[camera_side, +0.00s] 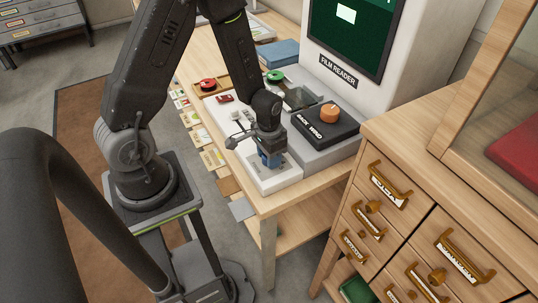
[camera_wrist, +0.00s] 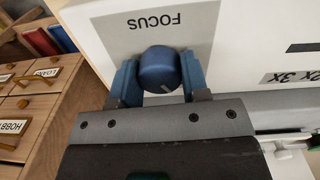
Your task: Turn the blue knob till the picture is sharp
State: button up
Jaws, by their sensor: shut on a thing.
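The blue knob (camera_wrist: 158,68) stands on a white panel, beside the word FOCUS. A pale pointer mark shows near its lower edge in the wrist view. My gripper (camera_wrist: 159,78) is shut on the knob, one blue finger on each side. In the side view my gripper (camera_side: 270,160) points down at the near end of the white control panel (camera_side: 272,182), and the knob is hidden there by the fingers. The film reader (camera_side: 398,75) stands behind, with a dark green screen (camera_side: 372,40) showing a pale rectangle. The screen's top is cut off, and I cannot tell how sharp the picture is.
An orange knob (camera_side: 329,112) on a black box (camera_side: 325,130) is right of my gripper. A red reel (camera_side: 208,84) lies in a tray at the back left. A wooden drawer cabinet (camera_side: 400,200) stands close on the right.

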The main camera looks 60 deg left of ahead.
jog(key=o, duration=0.9)
jog(key=shift+o, duration=0.2)
jog(key=shift+r, duration=0.1)
notch_tip(320, 180, up, 14)
jog(key=shift+a+f, duration=0.15)
jog(key=shift+f, duration=0.05)
